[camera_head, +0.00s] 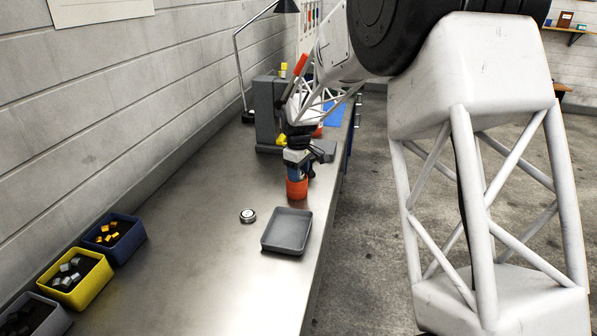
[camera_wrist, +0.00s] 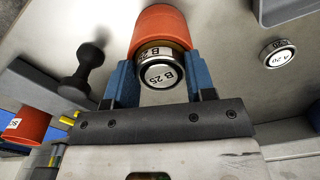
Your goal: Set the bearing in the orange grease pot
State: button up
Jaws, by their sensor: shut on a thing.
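A silver bearing marked B 25 (camera_wrist: 158,74) sits between the blue fingers of my gripper (camera_wrist: 160,64) in the wrist view. An orange pot (camera_wrist: 165,20) is right behind the bearing there, at its mouth. In the head view the orange pot (camera_head: 297,188) stands on the bench with my gripper (camera_head: 297,174) directly above it, pointing down. My gripper is shut on the bearing. The bearing is hidden in the head view, and I cannot tell how far it is inside the pot.
A second bearing marked A 20 (camera_wrist: 279,54) lies on the bench, left of a grey tray (camera_head: 286,232). Another orange-red pot (camera_wrist: 27,126) and a black knobbed thing (camera_wrist: 87,67) are close by. Blue (camera_head: 114,235) and yellow (camera_head: 76,280) bins stand along the wall.

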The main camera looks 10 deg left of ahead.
jog(key=shift+f, duration=0.1)
jog(key=o, duration=1)
jog(key=shift+o, duration=0.2)
notch_tip(320, 180, up, 12)
jog(key=shift+d, duration=0.1)
dwell(1.0)
